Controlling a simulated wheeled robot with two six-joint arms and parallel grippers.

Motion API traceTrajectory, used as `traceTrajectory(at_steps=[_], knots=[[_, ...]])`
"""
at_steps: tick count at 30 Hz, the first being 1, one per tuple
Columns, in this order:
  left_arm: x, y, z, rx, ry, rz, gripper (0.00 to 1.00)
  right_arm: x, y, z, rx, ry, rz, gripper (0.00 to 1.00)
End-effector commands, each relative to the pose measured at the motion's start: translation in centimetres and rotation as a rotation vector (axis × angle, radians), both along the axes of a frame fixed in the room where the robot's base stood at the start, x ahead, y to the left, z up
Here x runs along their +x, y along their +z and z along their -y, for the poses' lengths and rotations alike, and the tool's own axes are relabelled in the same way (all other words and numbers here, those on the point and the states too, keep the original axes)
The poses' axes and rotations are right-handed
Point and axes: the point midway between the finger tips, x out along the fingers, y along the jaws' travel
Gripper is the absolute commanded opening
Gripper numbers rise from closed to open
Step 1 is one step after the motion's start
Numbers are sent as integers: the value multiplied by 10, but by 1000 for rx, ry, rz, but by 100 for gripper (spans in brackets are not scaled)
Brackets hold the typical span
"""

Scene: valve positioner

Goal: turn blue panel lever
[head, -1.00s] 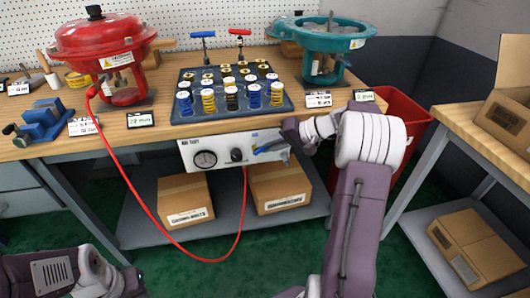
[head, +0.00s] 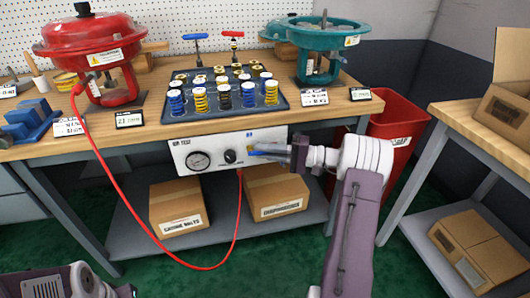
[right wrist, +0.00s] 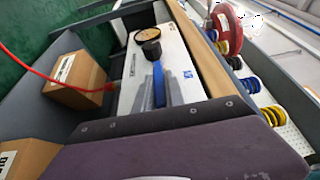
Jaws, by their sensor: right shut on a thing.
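The blue lever (head: 262,153) is on the right part of the white panel (head: 213,144) under the bench edge. It points right from near a black knob (head: 231,156). In the right wrist view the blue lever (right wrist: 158,80) runs from the black knob (right wrist: 151,49) down between my fingers. My right gripper (head: 286,153) is shut on the lever's outer end, and the fingers also show in the right wrist view (right wrist: 157,97). They hide part of the lever. My left arm shows at the lower left of the head view; its fingertips are not clear.
A round gauge (head: 198,160) sits left of the knob. A red hose (head: 107,172) loops from the red actuator (head: 97,50) to below the panel. Cardboard boxes (head: 178,206) stand on the lower shelf. A red bin (head: 394,135) is right of the bench.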

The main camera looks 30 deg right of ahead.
Motion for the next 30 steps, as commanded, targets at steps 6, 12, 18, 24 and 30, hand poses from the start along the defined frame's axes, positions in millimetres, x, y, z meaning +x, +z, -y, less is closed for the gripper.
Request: traceTrajectory(at_steps=[6,12,18,24,30], knots=[[0,-1,0,0,0,0,36,-1,-1,-1,16,5,0,0],[0,-1,0,0,0,0,36,-1,-2,-2,16,6,0,0],[0,-1,0,0,0,0,36,-1,-2,-2,16,5,-1,36],[0,-1,0,0,0,0,36,0,-1,-1,14,3,1,36],[0,9,0,0,0,0,36,-9,2,14,16,-2,-1,36]])
